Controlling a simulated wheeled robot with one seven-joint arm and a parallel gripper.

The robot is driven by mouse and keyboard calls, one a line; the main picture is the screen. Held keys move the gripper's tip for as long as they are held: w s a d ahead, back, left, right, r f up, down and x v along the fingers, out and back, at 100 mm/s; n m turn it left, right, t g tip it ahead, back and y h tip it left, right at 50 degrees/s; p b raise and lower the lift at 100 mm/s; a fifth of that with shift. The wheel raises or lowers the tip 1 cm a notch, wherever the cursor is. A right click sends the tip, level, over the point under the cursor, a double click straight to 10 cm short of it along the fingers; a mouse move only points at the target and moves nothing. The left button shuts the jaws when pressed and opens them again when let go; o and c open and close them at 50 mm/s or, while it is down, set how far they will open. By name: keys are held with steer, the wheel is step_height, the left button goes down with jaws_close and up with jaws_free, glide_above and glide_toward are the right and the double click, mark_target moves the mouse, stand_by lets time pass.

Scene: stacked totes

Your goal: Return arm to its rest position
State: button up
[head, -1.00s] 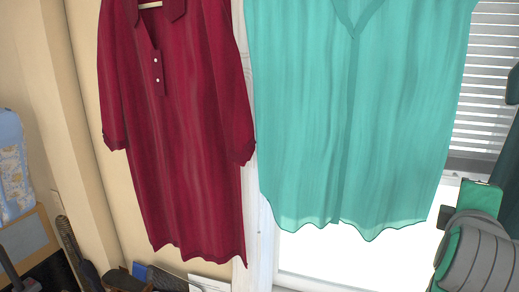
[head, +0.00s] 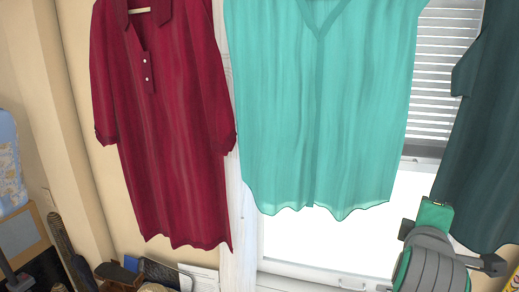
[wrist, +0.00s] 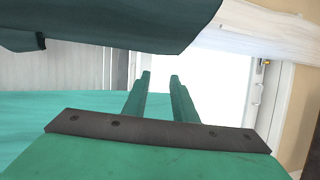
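My gripper (wrist: 160,80) shows in the wrist view with its two green fingers apart and nothing between them. In the head view my arm, grey and green, is at the lower right, in front of the window and beside a dark teal garment; the fingertips cannot be made out there. The dark teal garment (head: 482,150) hangs at the right edge, and its dark cloth (wrist: 110,25) also fills the top of the wrist view. A turquoise top (head: 320,110) and a dark red shirt dress (head: 165,130) hang left of my arm.
A bright window (head: 330,235) with blinds (head: 435,80) is behind the garments. At the lower left stand a light blue patterned item (head: 10,165) and a brown board (head: 22,232). Dark items and papers (head: 200,278) lie along the bottom.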

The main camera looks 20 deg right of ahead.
steer(key=w+a+f+m+t+y, duration=0.1)
steer(key=w+a+f, duration=0.2)
steer(key=a+f, duration=0.5)
steer(key=w+a+f+t+y, duration=0.2)
steer(key=w+a+f, duration=0.15)
steer(key=f, duration=0.75)
steer(key=w+a+f+m+t+y, duration=0.1)
steer(key=w+a+f, duration=0.1)
steer(key=a+f, duration=0.65)
steer(key=s+a+f+m+t+y, duration=0.1)
steer(key=s+a+f+y, duration=0.3)
steer(key=a+f, duration=0.85)
steer(key=s+a+f+m+y, duration=0.1)
steer(key=s+a+m+y, duration=0.1)
steer(key=s+a, duration=0.7)
steer(key=s+a+f+m+t+y, duration=0.1)
steer(key=s+a+m+y, duration=0.1)
steer(key=s+a, duration=0.7)
steer(key=s, duration=0.8)
steer(key=shift+f+t+y, duration=0.3)
steer(key=shift+f+y, duration=0.1)
